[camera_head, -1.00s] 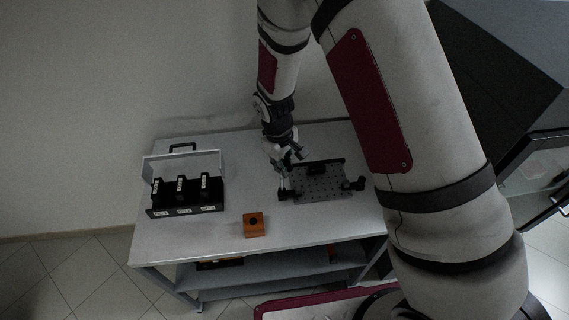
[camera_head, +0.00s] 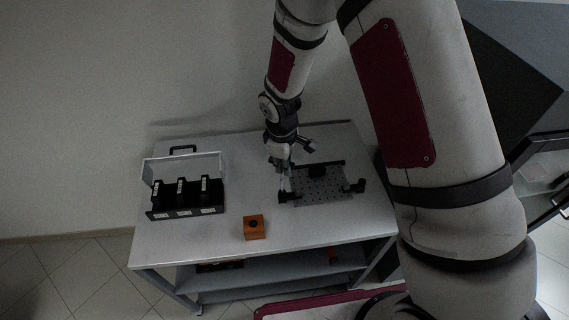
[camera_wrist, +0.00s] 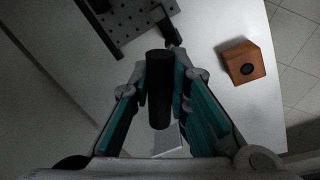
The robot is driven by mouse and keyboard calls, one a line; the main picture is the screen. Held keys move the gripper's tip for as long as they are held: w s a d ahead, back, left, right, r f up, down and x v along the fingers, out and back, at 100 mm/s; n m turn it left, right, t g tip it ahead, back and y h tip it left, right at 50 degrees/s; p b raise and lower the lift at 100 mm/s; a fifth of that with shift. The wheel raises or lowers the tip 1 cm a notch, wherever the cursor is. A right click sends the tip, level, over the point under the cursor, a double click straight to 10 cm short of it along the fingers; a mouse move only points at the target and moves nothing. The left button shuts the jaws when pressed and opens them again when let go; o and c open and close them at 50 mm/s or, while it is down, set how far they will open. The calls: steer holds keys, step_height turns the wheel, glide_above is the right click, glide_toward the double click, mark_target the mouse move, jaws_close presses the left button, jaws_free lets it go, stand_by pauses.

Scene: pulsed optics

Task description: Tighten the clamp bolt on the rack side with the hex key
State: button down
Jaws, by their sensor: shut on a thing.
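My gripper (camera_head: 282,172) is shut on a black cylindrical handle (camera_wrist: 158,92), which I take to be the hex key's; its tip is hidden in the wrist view. My gripper is over the left edge of the dark perforated plate (camera_head: 325,190), on the side towards the rack. A small black clamp (camera_head: 289,198) sits at that left edge, just below my gripper; it appears beyond the handle in the wrist view (camera_wrist: 168,30). Its bolt is too small to make out, and I cannot tell whether the key touches it. Another black clamp (camera_head: 356,186) is at the plate's right edge.
An orange block (camera_head: 254,232) with a dark round hole stands near the front edge. The table between rack and plate is clear.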

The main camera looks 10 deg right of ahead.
steer(key=n, duration=0.3)
steer(key=shift+w+d+n+y+b, duration=0.15)
steer(key=shift+w+n+y+b, duration=0.15)
steer(key=n, duration=0.2)
steer(key=shift+n, duration=0.3)
steer(key=shift+w+n+y+b, duration=0.25)
steer(key=shift+n+b, duration=0.25)
steer(key=shift+n, duration=0.5)
steer(key=n, duration=0.5)
steer(key=n+y+b, duration=0.1)
steer(key=n, duration=0.2)
steer(key=shift+w+a, duration=0.2)
steer(key=shift+a, duration=0.05)
steer(key=shift+f, duration=0.1)
